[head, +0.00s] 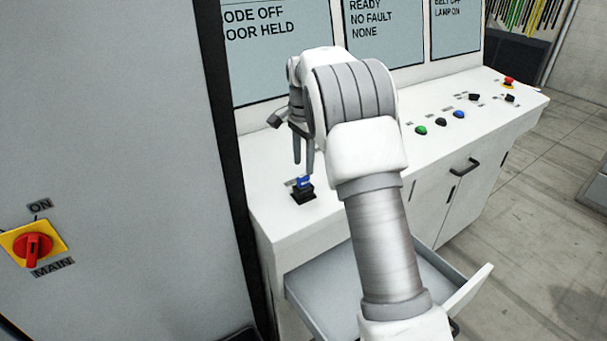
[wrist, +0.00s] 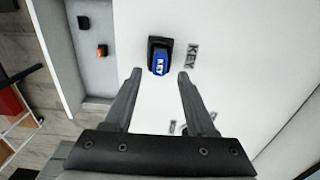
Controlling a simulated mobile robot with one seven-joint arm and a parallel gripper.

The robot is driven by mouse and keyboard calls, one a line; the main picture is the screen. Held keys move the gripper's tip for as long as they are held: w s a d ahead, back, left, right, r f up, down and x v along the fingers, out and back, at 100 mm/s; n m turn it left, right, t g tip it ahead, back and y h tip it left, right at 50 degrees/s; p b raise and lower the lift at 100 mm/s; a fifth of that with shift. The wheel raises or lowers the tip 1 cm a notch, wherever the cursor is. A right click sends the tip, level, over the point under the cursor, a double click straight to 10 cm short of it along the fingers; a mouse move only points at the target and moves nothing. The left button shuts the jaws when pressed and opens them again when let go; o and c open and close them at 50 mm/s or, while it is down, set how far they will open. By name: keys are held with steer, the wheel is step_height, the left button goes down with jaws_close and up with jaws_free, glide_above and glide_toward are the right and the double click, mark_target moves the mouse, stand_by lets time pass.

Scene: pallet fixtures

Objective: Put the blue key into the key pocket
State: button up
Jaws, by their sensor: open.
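The blue key (head: 304,182) stands in the black key pocket (head: 303,197) on the white console top, with its blue head showing above the black base. In the wrist view the blue key (wrist: 158,63) carries white lettering, and the pocket (wrist: 152,43) is beside a KEY label. My gripper (head: 303,168) is just above the key. In the wrist view my gripper (wrist: 160,74) is open, its two fingers apart with nothing between them and the key just beyond the tips. How deep the key sits in the pocket is hidden.
An open drawer (head: 466,293) juts out below the console front; the wrist view shows a black item (wrist: 84,22) and an orange-and-black item (wrist: 101,49) in it. Buttons and switches (head: 441,122) line the console's right side. A grey cabinet (head: 120,120) stands close on the left.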

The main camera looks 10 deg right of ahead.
mark_target(303, 176)
steer(key=s+r+n+t, duration=0.1)
steer(key=s+r+n, duration=0.1)
steer(key=s+r, duration=0.35)
steer(key=s+r+n, duration=0.1)
steer(key=s+r, duration=0.2)
steer(key=r, duration=0.6)
steer(key=s+r+n+t, duration=0.2)
steer(key=s+r+n, duration=0.15)
steer(key=s, duration=0.65)
steer(key=s+f+n+t, duration=0.1)
steer(key=s+f+n, duration=0.2)
steer(key=s, duration=0.6)
steer(key=s+f+n+t, duration=0.1)
steer(key=s+f+n, duration=0.2)
steer(key=s, duration=0.6)
steer(key=shift+s+f+n+t, duration=0.3)
steer(key=shift+s+f+n, duration=0.1)
steer(key=shift+n, duration=0.15)
